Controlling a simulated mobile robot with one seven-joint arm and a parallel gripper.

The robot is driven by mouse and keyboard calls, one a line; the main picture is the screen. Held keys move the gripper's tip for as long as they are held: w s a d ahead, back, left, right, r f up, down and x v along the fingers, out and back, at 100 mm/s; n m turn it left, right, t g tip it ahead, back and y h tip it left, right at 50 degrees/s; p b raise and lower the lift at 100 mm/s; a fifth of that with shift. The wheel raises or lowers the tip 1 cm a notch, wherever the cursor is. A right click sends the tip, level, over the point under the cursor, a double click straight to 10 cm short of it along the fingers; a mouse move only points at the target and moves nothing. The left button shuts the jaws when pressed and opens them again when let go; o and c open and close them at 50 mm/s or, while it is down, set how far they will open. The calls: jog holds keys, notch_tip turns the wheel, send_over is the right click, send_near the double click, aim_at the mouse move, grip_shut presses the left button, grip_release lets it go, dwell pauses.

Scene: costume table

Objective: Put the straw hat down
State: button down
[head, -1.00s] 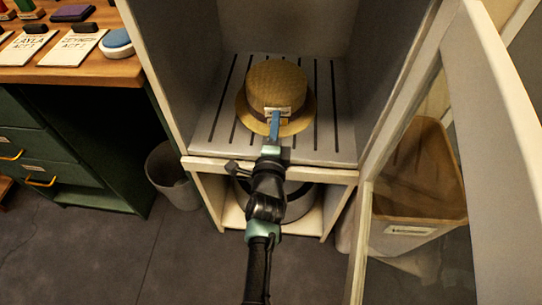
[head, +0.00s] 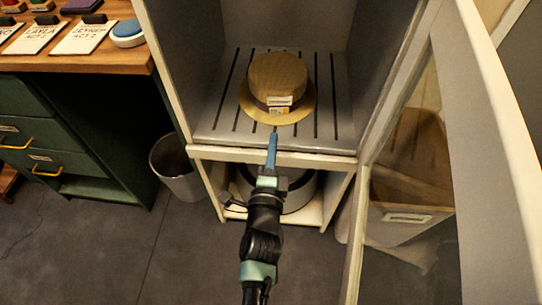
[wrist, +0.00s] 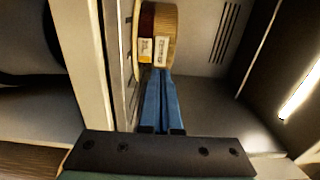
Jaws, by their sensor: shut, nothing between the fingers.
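The straw hat (head: 278,76) sits crown up on the slatted shelf (head: 226,110) of the open cabinet. It has a dark band and a small white and yellow tag at its front. In the wrist view the hat (wrist: 168,22) shows beyond the fingertips, with its tag facing me. My gripper (head: 272,138) is shut and empty. It is in front of the hat, near the shelf's front edge, and appears apart from the hat in the head view.
The cabinet's glass door (head: 405,190) stands open on the right. A round pot-like thing (head: 300,192) is in the lower compartment. A grey bin (head: 178,168) stands left of the cabinet, beside a green desk (head: 100,130). A wooden-topped box (head: 408,165) shows behind the glass.

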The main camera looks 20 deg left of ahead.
jog(key=v, duration=0.3)
dwell(0.5)
